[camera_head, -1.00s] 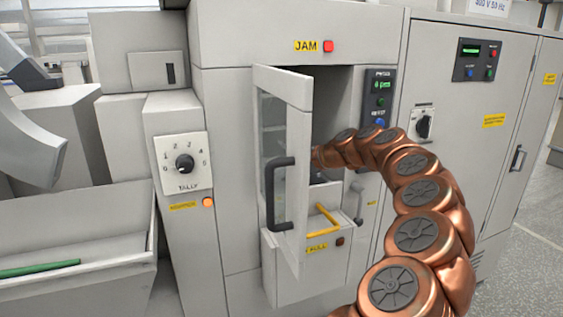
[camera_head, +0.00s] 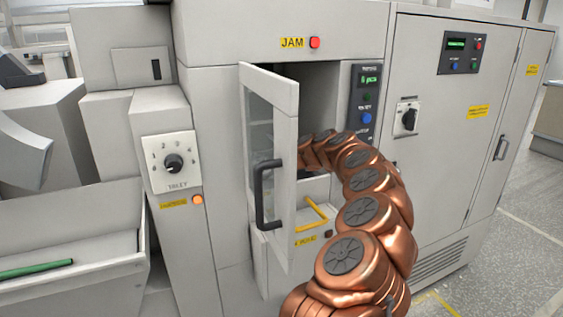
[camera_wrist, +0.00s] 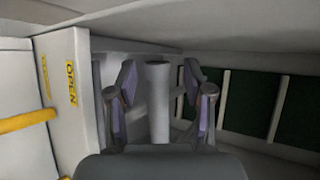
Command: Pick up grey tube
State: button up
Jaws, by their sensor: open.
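The grey tube (camera_wrist: 158,105) stands upright in the wrist view, between the two fingers of my gripper (camera_wrist: 160,95). The fingers are open, with visible gaps on both sides of the tube. The lower end of the tube is hidden behind the gripper body. In the head view my arm reaches into the machine's opening behind the half-open door (camera_head: 275,165), and the gripper and tube are hidden there.
The glazed door with its black handle (camera_head: 265,193) stands open left of my arm. A yellow bar (camera_wrist: 27,121) and a wall labelled OPEN (camera_wrist: 72,95) are at left in the wrist view. Dark green panels (camera_wrist: 250,100) are at right. A green tube (camera_head: 35,270) lies in the left bin.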

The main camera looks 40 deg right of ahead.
jog(key=shift+c, duration=0.3)
grip_shut()
jog(key=shift+r+b, duration=0.1)
jog(key=shift+b, duration=0.2)
